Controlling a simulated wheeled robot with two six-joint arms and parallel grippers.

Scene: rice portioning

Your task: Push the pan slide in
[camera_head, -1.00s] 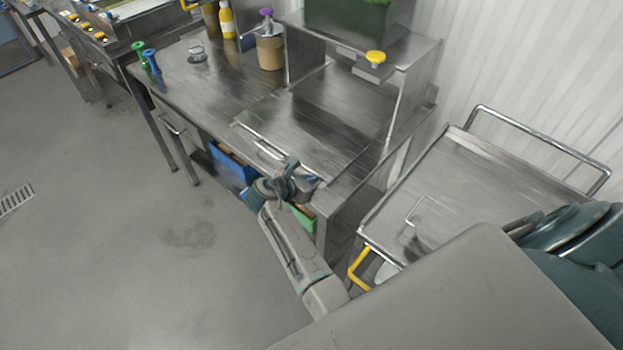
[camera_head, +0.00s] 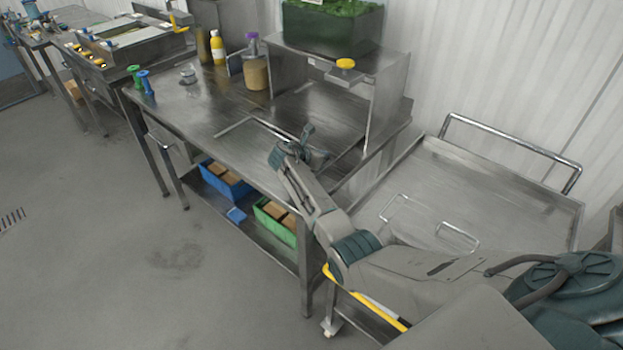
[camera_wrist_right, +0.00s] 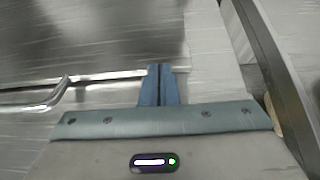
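The pan slide looks like a flat metal plate (camera_head: 300,112) beneath the shelf on the steel table. In the right wrist view its dark, shiny surface (camera_wrist_right: 90,35) ends in a bright front edge (camera_wrist_right: 100,76), with a curved metal handle (camera_wrist_right: 45,103) at the left. My right gripper (camera_head: 308,132) is at the table's front side, near that edge. In the right wrist view, its fingers (camera_wrist_right: 158,68) are together with nothing visible between them. Their tips overlap the edge; I cannot tell whether they touch it. My left gripper is not in view.
The shelf (camera_head: 345,62) carries a green-filled bin (camera_head: 330,30). Bottles and a tan container (camera_head: 256,73) stand behind. Blue (camera_head: 225,180) and green (camera_head: 270,220) crates sit underneath. A metal cart (camera_head: 480,190) stands right. The floor at left is clear.

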